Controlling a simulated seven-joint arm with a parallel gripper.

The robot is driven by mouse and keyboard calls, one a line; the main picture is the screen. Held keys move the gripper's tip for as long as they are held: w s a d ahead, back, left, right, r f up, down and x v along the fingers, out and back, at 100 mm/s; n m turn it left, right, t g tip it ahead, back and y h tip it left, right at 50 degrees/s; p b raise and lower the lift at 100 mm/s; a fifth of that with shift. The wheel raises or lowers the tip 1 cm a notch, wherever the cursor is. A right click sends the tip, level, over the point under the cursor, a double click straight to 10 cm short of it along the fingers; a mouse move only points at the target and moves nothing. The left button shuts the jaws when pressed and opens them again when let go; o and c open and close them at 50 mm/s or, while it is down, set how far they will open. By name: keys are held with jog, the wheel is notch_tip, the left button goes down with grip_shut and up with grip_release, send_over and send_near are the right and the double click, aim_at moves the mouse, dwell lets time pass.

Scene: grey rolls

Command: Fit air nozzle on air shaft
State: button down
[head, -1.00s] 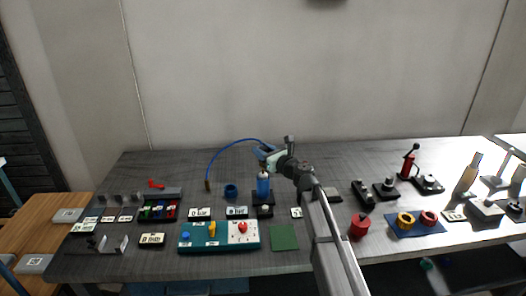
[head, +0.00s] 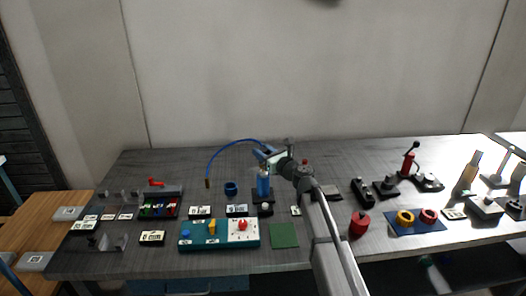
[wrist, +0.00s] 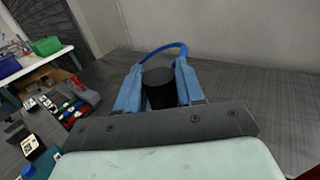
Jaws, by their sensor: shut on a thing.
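My gripper (wrist: 159,88) is shut on a black cylinder (wrist: 160,92), which sits upright between the two blue fingers in the wrist view. It looks like the air nozzle. A blue hose (wrist: 172,47) arches behind it. In the head view my gripper (head: 265,155) is over a blue upright cylinder (head: 263,187) on a small dark stand, possibly the air shaft's. The blue hose (head: 225,151) curves left from the gripper to a brass-coloured end (head: 207,184). The gripper hides the held part in the head view; I cannot tell whether it touches the blue cylinder.
A dark blue cup (head: 231,189) stands left of the stand. A teal board (head: 205,240) with coloured pieces and a green square (head: 284,236) lie in front. A red cylinder (head: 359,224) and a blue mat (head: 415,229) are to the right. The back of the table is mostly clear.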

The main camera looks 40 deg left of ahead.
jog(key=shift+f, duration=0.8)
jog(key=c, duration=0.6)
grip_release()
jog(key=shift+d, duration=0.1)
jog(key=s+d, duration=0.1)
jog(key=d, duration=0.8)
jog(key=s+d, duration=0.1)
jog(key=d, duration=0.3)
jog(key=shift+s+d, duration=0.2)
jog(key=shift+s, duration=0.15)
